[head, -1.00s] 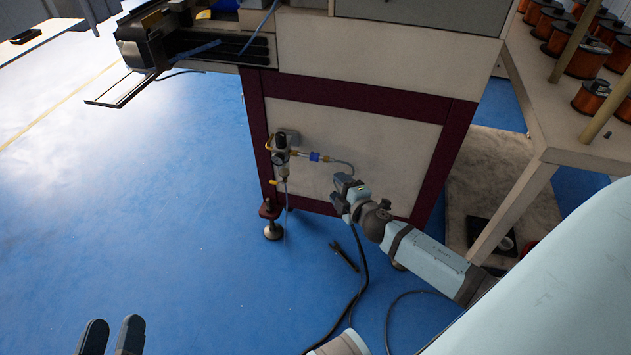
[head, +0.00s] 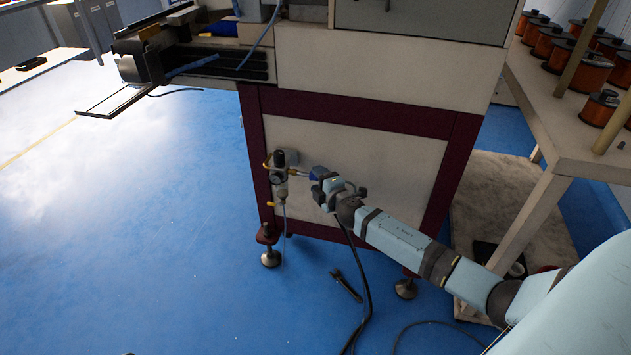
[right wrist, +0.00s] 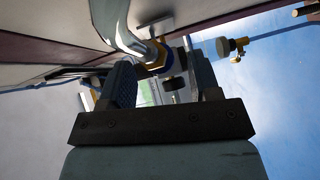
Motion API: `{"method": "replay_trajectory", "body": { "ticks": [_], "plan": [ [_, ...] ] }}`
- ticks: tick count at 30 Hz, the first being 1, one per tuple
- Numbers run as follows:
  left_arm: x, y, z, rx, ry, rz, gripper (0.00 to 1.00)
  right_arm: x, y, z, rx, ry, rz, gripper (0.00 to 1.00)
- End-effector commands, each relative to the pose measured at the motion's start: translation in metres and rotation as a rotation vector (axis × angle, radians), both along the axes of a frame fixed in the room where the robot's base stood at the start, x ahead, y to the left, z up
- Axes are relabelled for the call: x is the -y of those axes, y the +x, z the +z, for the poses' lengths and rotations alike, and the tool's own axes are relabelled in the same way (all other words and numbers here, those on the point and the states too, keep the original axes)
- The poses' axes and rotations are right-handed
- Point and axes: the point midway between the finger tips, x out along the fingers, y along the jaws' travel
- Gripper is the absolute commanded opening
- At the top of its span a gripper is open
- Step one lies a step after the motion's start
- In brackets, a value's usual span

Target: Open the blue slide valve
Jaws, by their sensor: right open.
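The blue slide valve (head: 318,172) sits on the small air line on the machine's front panel, to the right of the regulator and gauge (head: 278,177). In the head view my right gripper (head: 320,188) is right at it and partly covers it. In the right wrist view my right gripper (right wrist: 163,78) is open, with a finger on each side. The valve shows there as a blue ring (right wrist: 167,53) with brass fittings, just beyond the fingertips; I cannot tell whether they touch. Only a dark sliver at the bottom edge of the head view shows of my left gripper.
The machine's cream panel (head: 365,180) with maroon frame stands close behind the valve. A table (head: 560,140) with copper wire spools stands at the right. A dark cable hangs below my right wrist. The blue floor (head: 150,240) at the left is clear.

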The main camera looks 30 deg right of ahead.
Motion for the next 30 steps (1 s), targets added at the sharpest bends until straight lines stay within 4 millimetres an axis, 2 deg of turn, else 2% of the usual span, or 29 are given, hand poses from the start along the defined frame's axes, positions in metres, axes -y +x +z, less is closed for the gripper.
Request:
{"method": "replay_trajectory", "body": {
  "ticks": [3,6,15,21,23,26,30],
  "plan": [
    [0.0,0.0,-0.007,-0.014,0.008,-0.005,0.51,0.001,0.013,-0.002,0.001,0.0,0.0,0.57],
    [0.001,-0.001,-0.01,-0.026,0.014,-0.009,0.51,0.001,0.017,-0.003,0.0,0.0,0.0,0.57],
    [0.0,-0.001,-0.008,-0.024,0.015,-0.011,0.51,0.001,0.019,-0.002,-0.001,0.001,0.0,0.57],
    [0.0,0.0,-0.006,-0.019,0.014,-0.01,0.51,0.001,0.019,-0.002,-0.001,0.001,0.0,0.11],
    [0.0,0.001,-0.006,-0.018,0.014,-0.01,0.51,0.001,0.019,-0.002,-0.001,0.001,0.0,0.0],
    [0.0,0.001,-0.006,-0.016,0.014,-0.01,0.51,0.001,0.019,-0.002,0.0,0.002,0.0,0.0],
    [0.0,0.001,-0.006,-0.017,0.013,-0.01,0.51,-0.009,0.03,-0.002,0.0,0.006,-0.001,0.0]
  ]
}}
